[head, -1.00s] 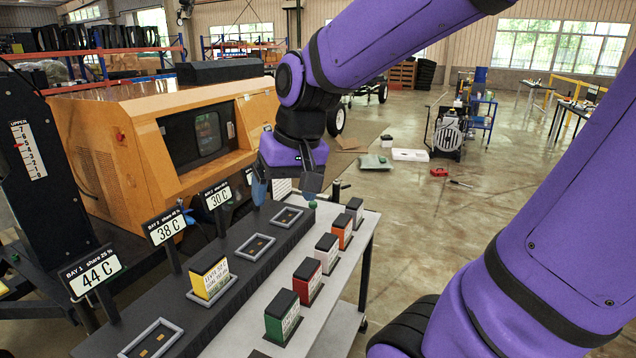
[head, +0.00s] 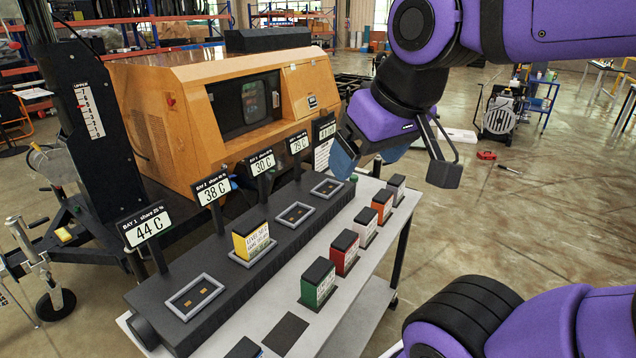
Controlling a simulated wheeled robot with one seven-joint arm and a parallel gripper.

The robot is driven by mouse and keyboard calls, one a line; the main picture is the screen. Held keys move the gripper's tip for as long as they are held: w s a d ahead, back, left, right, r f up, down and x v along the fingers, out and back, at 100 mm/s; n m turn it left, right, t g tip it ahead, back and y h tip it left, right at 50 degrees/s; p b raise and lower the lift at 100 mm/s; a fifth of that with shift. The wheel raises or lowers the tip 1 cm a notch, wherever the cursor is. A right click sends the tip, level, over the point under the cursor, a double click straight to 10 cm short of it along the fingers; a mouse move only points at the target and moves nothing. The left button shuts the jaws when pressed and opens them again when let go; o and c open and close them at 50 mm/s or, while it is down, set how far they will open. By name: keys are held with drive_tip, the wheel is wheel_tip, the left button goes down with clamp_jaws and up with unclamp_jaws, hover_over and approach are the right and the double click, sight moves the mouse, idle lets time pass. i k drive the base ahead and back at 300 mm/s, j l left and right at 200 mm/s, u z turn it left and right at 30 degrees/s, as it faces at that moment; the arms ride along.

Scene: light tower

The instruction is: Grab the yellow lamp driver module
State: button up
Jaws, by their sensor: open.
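The yellow lamp driver module (head: 251,240) has a black top and a printed label. My gripper (head: 396,168) is open and empty. In the picture it is up and to the right of the yellow module, above the far part of the bench and clear of the module. Its two fingers are spread wide, one blue inside.
Green (head: 318,284), red (head: 345,252), white (head: 365,227) and orange (head: 382,207) modules stand in a row on the grey bench (head: 270,318), right of the rack. Signs on posts rise behind the bays. An orange cabinet (head: 165,140) stands behind. The nearest bay frame (head: 195,297) holds no module.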

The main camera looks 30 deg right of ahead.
sight(250, 237)
drive_tip(key=i+l+u, duration=0.25)
drive_tip(key=l, duration=0.25)
drive_tip(key=l+u, duration=0.25)
drive_tip(key=l, duration=0.3)
drive_tip(key=i+l+u, duration=0.25)
drive_tip(key=l, duration=0.3)
drive_tip(key=k, duration=0.1)
